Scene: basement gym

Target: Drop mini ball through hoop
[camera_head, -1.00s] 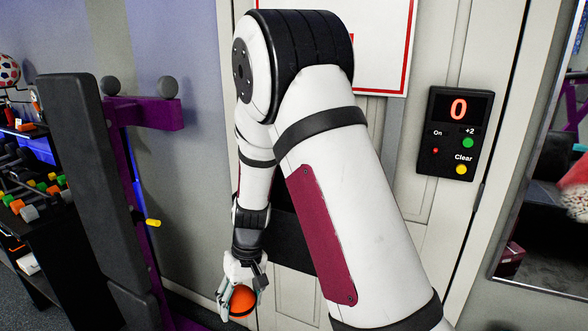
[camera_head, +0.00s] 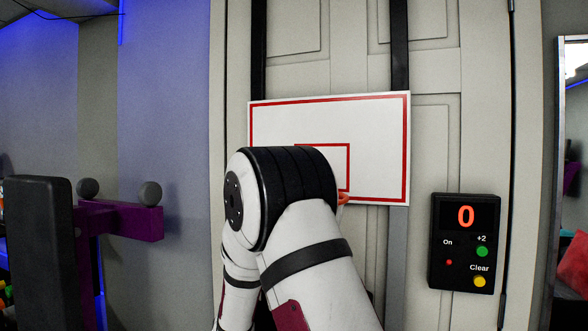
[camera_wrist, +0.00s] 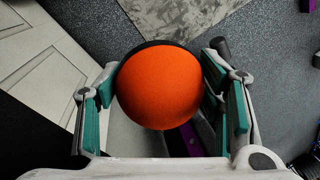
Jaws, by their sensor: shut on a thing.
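The mini ball (camera_wrist: 162,88) is orange with a black band and sits between the fingers of my gripper (camera_wrist: 165,100) in the wrist view. The gripper is shut on it, with teal pads at both sides. Floor shows beyond the ball. In the head view the gripper and ball are out of sight, below the picture. The hoop's white backboard (camera_head: 379,150) with red lines hangs on the door by black straps. My arm covers its lower left. Only a small orange piece of the hoop rim (camera_head: 343,197) shows at the arm's right edge; the rest is hidden.
A black scoreboard (camera_head: 465,243) reading 0 is on the door (camera_head: 432,125), right of the backboard. A purple rack with a dark pad (camera_head: 40,250) stands at the left. A mirror (camera_head: 572,200) is at the far right. The space before the upper backboard is clear.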

